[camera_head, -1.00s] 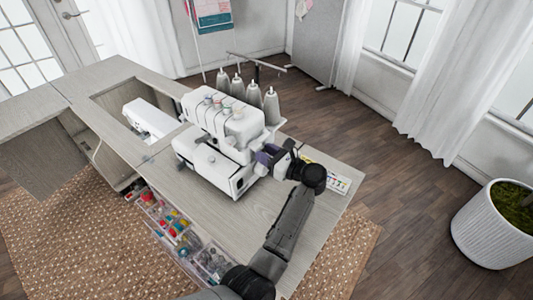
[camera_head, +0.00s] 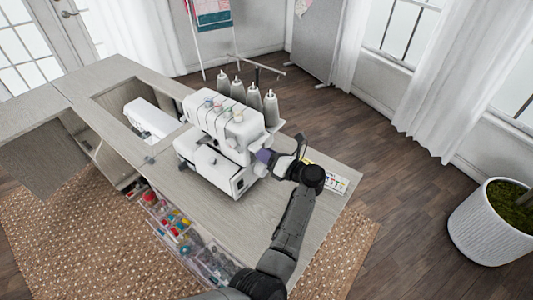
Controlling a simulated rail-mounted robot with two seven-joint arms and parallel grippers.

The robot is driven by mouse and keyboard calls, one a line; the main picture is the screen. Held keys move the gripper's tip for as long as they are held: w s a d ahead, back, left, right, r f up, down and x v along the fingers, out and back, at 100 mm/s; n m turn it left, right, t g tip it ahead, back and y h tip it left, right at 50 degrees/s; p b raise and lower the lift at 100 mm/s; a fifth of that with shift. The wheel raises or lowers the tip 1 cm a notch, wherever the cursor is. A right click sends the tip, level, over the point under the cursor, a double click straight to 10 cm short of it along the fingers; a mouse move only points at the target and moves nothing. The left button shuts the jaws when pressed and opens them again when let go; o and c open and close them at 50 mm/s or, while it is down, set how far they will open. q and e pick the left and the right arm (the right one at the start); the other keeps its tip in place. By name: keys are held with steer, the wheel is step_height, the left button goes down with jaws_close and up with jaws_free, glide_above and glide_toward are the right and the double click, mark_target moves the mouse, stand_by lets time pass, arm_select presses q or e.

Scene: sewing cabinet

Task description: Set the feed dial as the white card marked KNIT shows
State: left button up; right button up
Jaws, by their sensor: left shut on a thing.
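The white serger (camera_head: 222,125) stands on the cabinet top, with several thread cones behind it. My left gripper (camera_head: 264,157) is at the serger's right side, shut on the feed dial there. The gripper hides the dial, so I cannot read its setting. A white card with small coloured marks (camera_head: 335,183) lies on the cabinet top to the right of the gripper, partly hidden by my arm. Its print is too small to read, so I cannot tell whether it is the KNIT card. My right gripper is not in view.
A second white machine (camera_head: 150,119) sits in the cabinet's cut-out at the left. An open drawer of coloured sewing supplies (camera_head: 178,228) juts out at the front. The cabinet top (camera_head: 215,208) is bare in front of the serger. A potted plant (camera_head: 490,230) stands far right.

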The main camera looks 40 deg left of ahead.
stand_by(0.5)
arm_select(q)
steer(key=o, duration=0.9)
